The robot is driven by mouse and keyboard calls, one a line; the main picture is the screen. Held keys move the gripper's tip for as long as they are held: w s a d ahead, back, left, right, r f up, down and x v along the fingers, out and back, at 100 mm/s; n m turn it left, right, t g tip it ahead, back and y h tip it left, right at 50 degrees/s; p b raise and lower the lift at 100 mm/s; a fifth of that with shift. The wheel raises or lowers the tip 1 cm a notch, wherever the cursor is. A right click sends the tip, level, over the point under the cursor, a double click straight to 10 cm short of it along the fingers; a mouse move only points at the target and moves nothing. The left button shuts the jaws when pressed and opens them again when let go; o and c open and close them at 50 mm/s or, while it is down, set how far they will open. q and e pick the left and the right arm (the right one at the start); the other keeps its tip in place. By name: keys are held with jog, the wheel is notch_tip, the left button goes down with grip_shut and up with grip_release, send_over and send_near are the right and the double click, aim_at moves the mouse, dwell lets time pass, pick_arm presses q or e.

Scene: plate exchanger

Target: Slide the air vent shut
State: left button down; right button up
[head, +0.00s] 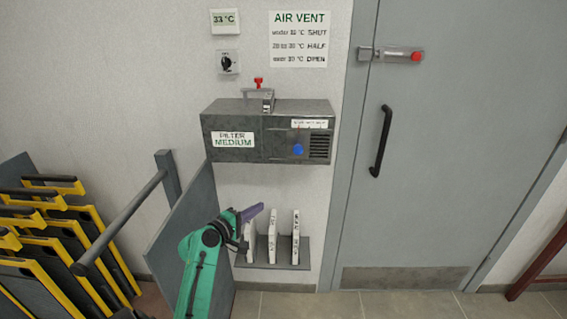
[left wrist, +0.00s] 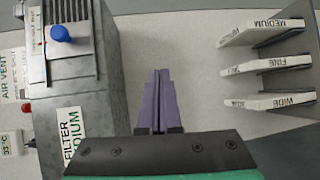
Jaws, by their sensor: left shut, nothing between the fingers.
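The air vent is on the right part of a grey wall box (head: 235,110). Its blue knob (head: 298,150) sits just left of the dark slatted grille (head: 319,146), whose slats show. In the left wrist view the blue knob (left wrist: 60,33) is at the upper left. My left gripper (head: 256,211) has purple fingers, is shut and empty, and is below the box and left of the knob, apart from both. Its closed fingers (left wrist: 160,85) point ahead in the wrist view. My right gripper is not in view.
A shelf (head: 300,266) with upright labelled filters stands below the box, close to my left gripper. A grey panel (head: 185,215) and rail (head: 120,222) are on the left. A thermometer (head: 224,20) reads 33 °C beside an AIR VENT sign (head: 299,40). A door (head: 450,150) is right.

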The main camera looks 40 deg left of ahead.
pick_arm(q)
jog(key=s+r+t, duration=0.2)
jog(key=s+r, duration=0.1)
jog(key=r, duration=1)
jog(key=shift+s+d+r+t, duration=0.15)
jog(key=shift+r+t, duration=0.15)
jog(key=shift+t, duration=0.1)
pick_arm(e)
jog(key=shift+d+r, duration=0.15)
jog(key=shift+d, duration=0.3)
pick_arm(q)
jog(key=shift+n, duration=0.3)
jog(key=p, duration=0.4)
send_near(298, 148)
jog(key=w+a, duration=0.3)
jog(key=a, duration=0.2)
jog(key=w+d, duration=0.1)
jog(key=w+p, duration=0.1)
jog(key=w+d+p, duration=0.1)
jog(key=shift+d+f, duration=0.25)
jog(key=shift+d, duration=0.1)
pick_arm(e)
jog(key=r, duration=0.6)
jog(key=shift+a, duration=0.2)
